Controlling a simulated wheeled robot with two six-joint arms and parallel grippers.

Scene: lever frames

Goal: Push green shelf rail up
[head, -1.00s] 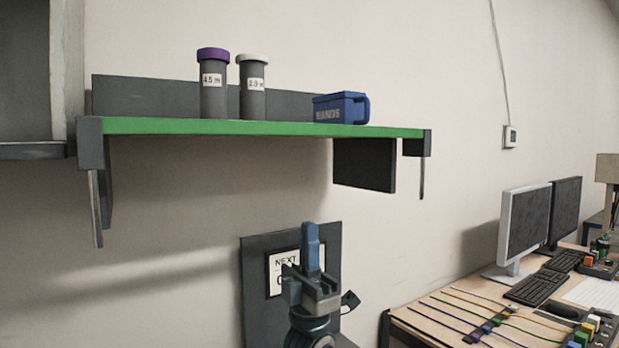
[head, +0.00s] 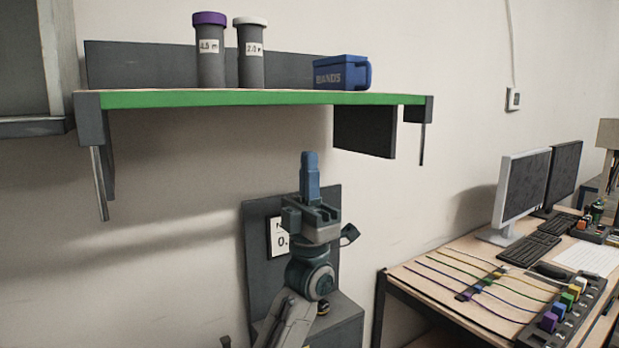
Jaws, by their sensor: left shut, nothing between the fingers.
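The green shelf rail (head: 250,98) runs along the front edge of a grey wall shelf in the head view. Dark end blocks hold it at the left (head: 91,117) and right (head: 428,108). My left gripper (head: 310,160) points upward below the rail, right of its middle. It is shut and empty, and its fingertips are apart from the rail, with a clear gap of wall between them in the picture. My right gripper is not in view.
On the shelf stand a purple-capped canister (head: 210,50), a white-capped canister (head: 250,52) and a blue bin (head: 342,73). A grey panel with a sign (head: 278,238) is behind my left arm. A desk (head: 440,290) with monitors (head: 521,190) stands at the right.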

